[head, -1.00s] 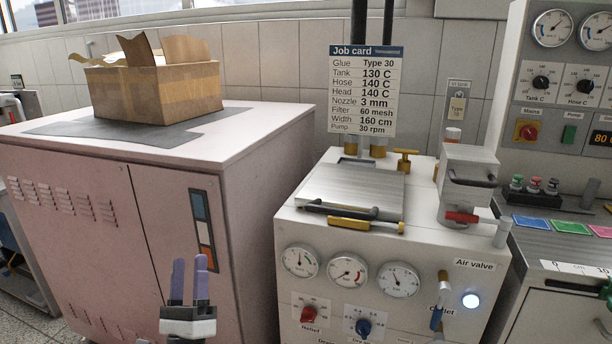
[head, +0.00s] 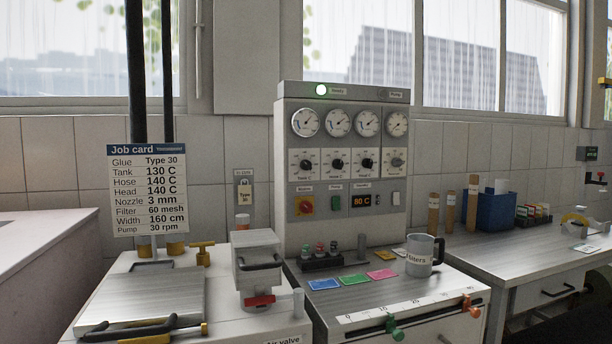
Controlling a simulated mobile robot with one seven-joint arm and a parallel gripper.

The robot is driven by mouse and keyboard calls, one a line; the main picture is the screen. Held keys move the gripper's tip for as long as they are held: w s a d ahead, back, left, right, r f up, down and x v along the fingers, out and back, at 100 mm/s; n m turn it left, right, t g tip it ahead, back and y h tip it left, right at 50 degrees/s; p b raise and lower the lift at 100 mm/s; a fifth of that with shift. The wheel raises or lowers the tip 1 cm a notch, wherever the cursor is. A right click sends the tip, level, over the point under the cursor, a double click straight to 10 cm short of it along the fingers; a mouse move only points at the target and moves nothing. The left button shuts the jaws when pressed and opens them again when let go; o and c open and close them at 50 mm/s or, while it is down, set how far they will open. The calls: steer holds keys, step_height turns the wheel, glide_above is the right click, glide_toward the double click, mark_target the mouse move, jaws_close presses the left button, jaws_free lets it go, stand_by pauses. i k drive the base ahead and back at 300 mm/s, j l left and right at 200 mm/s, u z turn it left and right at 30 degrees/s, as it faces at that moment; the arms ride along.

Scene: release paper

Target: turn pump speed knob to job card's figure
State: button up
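The job card (head: 148,190) hangs at the left and reads "Pump 30 rpm" on its bottom line. The control panel (head: 290,222) stands upright at the centre with a row of knobs under round gauges. The rightmost knob (head: 396,162) looks greyer than the black ones beside it. Its label and pointer setting are too small to read, so I cannot confirm from lettering that it is the pump speed knob. The gauge (head: 396,124) above it is also too small to read. My gripper is out of view.
A grey mug (head: 420,258) stands on the bench in front of the panel's right side. Coloured cards (head: 354,280) and a rack of small bottles (head: 322,260) lie before the panel. The glue tank lid (head: 140,300) is at lower left. A display (head: 362,202) reads 80 C.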

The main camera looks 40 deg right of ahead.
mark_target(397, 163)
steer(key=z, duration=1.55)
